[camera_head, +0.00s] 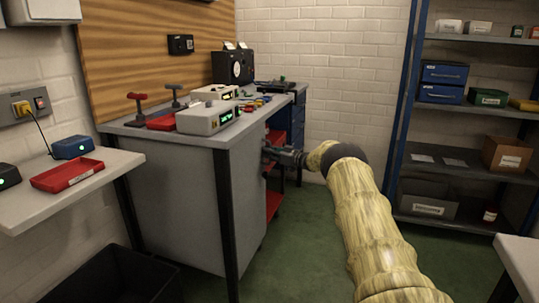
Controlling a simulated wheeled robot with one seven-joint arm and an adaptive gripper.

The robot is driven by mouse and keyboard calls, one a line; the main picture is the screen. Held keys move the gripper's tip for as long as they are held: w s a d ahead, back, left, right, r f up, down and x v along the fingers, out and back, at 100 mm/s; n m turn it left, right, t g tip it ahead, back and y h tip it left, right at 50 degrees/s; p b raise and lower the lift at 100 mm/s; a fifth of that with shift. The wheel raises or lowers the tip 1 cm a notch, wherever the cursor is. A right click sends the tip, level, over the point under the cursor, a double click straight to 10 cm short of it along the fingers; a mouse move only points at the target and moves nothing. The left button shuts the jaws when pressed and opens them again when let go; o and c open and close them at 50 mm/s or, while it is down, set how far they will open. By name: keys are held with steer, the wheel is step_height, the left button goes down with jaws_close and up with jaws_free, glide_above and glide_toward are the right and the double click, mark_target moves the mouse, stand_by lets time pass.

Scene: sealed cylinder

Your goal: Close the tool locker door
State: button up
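A grey metal cabinet (175,200) stands under the workbench at the left centre, and I take it to be the tool locker. A narrow grey panel (247,205) faces right beside the black bench leg; it may be the locker door, but I cannot tell how far it stands open. Red items (273,205) show just beyond its far edge. My gripper (268,154) is at that edge, near its upper part, at the end of my yellow-sleeved arm. Contact with the panel is unclear. The fingers are small and dark, so their opening cannot be made out.
The workbench top (150,131) holds instruments and red tools. A blue-framed shelf (450,140) stands at the right. A black bin (115,275) and a side shelf (110,165) are at the left. Green floor (300,265) is clear between bench and shelf.

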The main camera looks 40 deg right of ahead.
steer(key=shift+f, duration=0.1)
stand_by(0.3)
steer(key=shift+s+d, duration=0.3)
steer(key=shift+s, duration=0.25)
steer(key=v, duration=1)
steer(key=shift+s+d, duration=0.15)
steer(key=shift+s, duration=0.25)
